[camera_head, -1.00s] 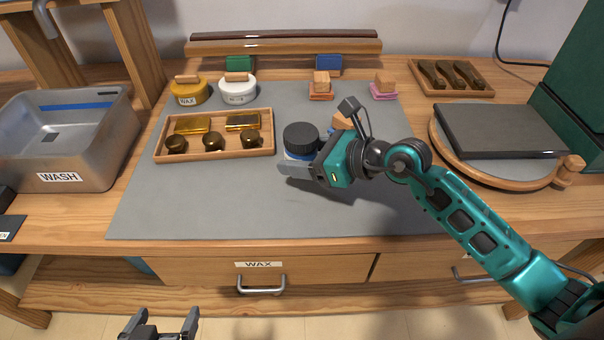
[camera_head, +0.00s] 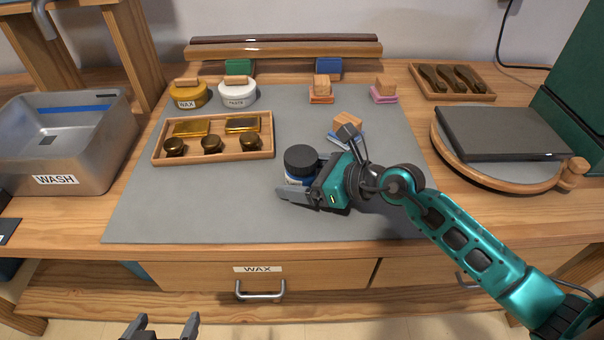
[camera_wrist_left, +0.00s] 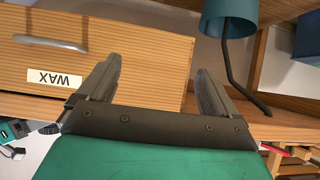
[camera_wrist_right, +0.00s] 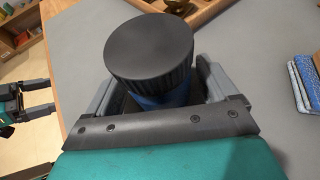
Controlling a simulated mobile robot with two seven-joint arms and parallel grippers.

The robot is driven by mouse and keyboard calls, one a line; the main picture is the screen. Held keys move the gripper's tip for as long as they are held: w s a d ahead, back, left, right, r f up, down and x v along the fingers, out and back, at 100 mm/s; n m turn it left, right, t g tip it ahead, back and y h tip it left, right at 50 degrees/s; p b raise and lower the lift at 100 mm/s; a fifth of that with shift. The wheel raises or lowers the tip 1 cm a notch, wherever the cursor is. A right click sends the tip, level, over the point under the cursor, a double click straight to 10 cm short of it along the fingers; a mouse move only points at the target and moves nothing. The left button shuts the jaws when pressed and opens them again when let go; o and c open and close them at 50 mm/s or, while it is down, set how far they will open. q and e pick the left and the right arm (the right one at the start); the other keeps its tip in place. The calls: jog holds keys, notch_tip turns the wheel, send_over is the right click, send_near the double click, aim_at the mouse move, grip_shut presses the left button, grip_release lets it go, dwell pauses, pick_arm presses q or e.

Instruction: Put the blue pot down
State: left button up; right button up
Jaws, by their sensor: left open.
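The blue pot (camera_head: 299,164) has a black ridged lid and a blue-and-white label, and stands upright over the middle of the grey mat (camera_head: 200,215). My right gripper (camera_head: 302,181) is shut around its body from the right. The right wrist view shows the pot (camera_wrist_right: 150,60) between the two fingers, the lid hiding much of its body. I cannot tell whether its base touches the mat. My left gripper (camera_head: 162,326) is open and empty in front of the bench, and in the left wrist view (camera_wrist_left: 155,85) it faces the WAX drawer.
Behind the pot are a wooden block on a blue pad (camera_head: 346,128) and a wooden tray (camera_head: 214,156) of brass pieces. Wax (camera_head: 188,95) and paste (camera_head: 238,94) pots stand at the back left. The mat's front left is clear.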

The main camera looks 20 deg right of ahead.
jog(key=shift+o, duration=0.2)
jog(key=shift+r, duration=0.25)
jog(key=shift+s+d, duration=0.2)
jog(key=shift+d, duration=0.1)
jog(key=v, duration=1.1)
jog(key=shift+s, duration=0.15)
jog(key=shift+s, duration=0.1)
